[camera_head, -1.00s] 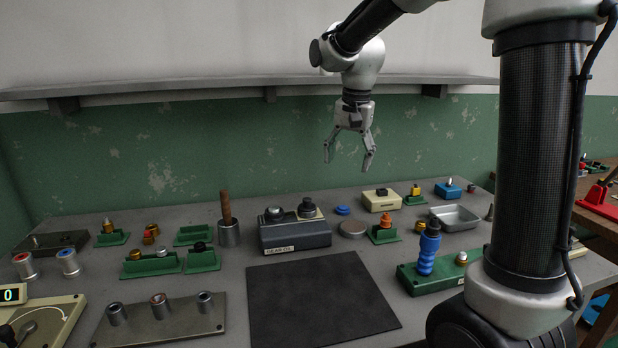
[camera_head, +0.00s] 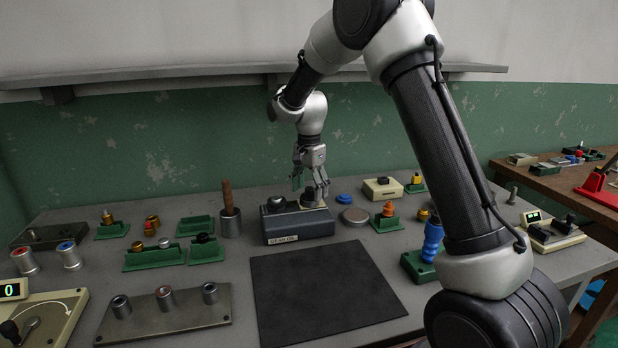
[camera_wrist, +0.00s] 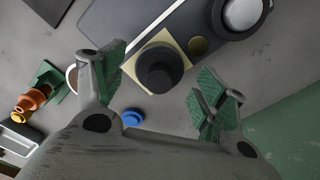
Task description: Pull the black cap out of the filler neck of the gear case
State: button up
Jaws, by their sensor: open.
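The dark grey gear case (camera_head: 298,227) stands at the back middle of the bench, with a label on its front. Its black cap (camera_wrist: 158,70) sits on a square cream plate (camera_wrist: 133,66) on the case top, seen from above in the wrist view. A silver domed part (camera_wrist: 241,12) is on the same case, beyond the cap. My gripper (camera_head: 310,190) is open and empty, just above the cap. In the wrist view the cap lies between the two green-padded fingertips (camera_wrist: 162,80), apart from both. The neck under the cap is hidden.
A pot with a brown handle (camera_head: 230,220) stands close left of the case. The black mat (camera_head: 325,290) in front is bare. A wall shelf (camera_head: 180,75) runs behind.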

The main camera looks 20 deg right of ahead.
aim_at(309, 188)
jog(key=shift+f, duration=0.25)
jog(key=c, duration=1.2)
jog(key=shift+r, duration=0.7)
jog(key=shift+r, duration=1.55)
